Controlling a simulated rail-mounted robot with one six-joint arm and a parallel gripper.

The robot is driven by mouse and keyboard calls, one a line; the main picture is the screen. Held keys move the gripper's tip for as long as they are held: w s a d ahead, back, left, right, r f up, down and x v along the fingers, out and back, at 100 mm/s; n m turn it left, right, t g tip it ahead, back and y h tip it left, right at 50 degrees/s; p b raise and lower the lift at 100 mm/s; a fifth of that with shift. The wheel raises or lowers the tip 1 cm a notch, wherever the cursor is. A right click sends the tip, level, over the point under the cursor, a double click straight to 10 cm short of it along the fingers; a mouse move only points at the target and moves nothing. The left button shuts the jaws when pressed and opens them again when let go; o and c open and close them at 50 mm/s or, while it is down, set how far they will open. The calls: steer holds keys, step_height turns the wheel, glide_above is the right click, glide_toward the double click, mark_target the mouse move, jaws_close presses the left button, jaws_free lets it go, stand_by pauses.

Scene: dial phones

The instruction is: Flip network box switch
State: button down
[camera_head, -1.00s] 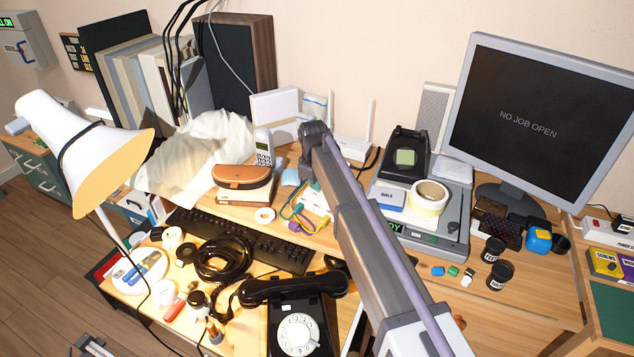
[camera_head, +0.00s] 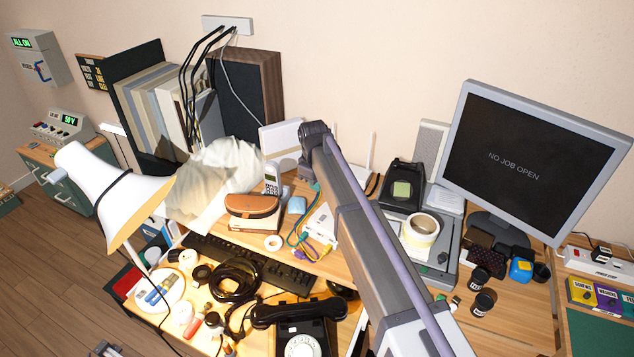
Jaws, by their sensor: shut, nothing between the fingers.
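A white box (camera_head: 281,141), likely the network box, stands upright against the back wall behind the desk. No switch on it can be made out. A white router-like unit with upright antennas (camera_head: 371,150) is just right of it, mostly hidden behind my arm. My arm reaches from the bottom right up to the back of the desk. My gripper (camera_head: 316,132) is at its far end, in front of the wall and at the right edge of the white box in the picture. It is shut and holds nothing. Whether it touches the box cannot be told.
A black speaker (camera_head: 243,97), binders and hanging cables stand at left. A monitor (camera_head: 530,160) and tape roll (camera_head: 421,231) are at right. A lamp (camera_head: 112,195) leans in at left.

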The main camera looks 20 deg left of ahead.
mark_target(325, 216)
steer(key=shift+f, duration=0.15)
steer(key=shift+w+d+r+t, duration=0.2)
steer(key=shift+w+d+t, duration=0.3)
steer(key=shift+d, duration=0.3)
steer(key=shift+f, duration=0.1)
steer(key=f+b, duration=0.4)
steer(key=w+f+b, duration=0.1)
steer(key=f+b, duration=0.4)
steer(key=w+f+b, duration=0.1)
steer(key=f+b, duration=0.3)
steer(key=shift+d+f, duration=0.15)
steer(key=shift+f, duration=0.05)
steer(key=shift+f+b, duration=0.15)
steer(key=shift+b, duration=0.25)
